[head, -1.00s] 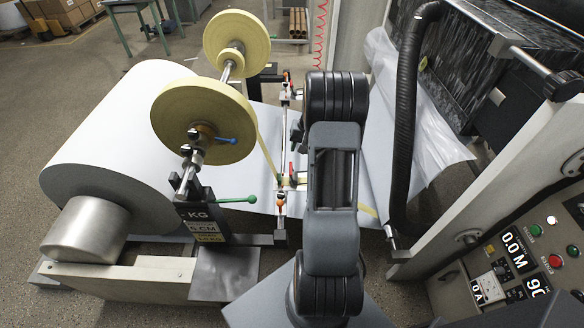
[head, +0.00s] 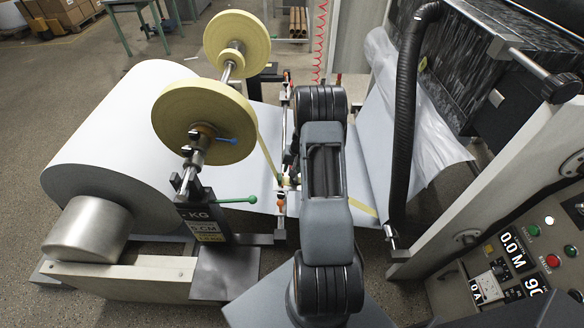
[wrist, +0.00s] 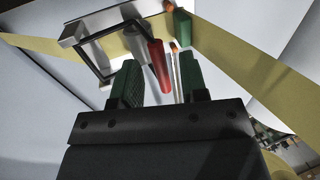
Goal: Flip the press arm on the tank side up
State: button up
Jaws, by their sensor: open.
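A red handle (wrist: 160,66), seemingly that of the press arm, shows in the wrist view. It lies between the two green fingers of my open gripper (wrist: 162,80), and I cannot tell whether either finger touches it. The handle runs up to a metal bracket (wrist: 104,74) over the yellow tape. In the head view my arm hides the handle and most of my gripper, beside the upright metal rod (head: 283,135) with orange ends. The tank is not clearly identifiable.
A thin orange-tipped rod (wrist: 176,62) and a green block (wrist: 182,26) are close to the handle. Yellow tape rolls (head: 203,120) and a large white paper roll (head: 110,150) stand left. A black hose (head: 405,110) and control panel (head: 525,255) stand right.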

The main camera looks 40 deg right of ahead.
jog(key=shift+c, duration=0.4)
grip_shut()
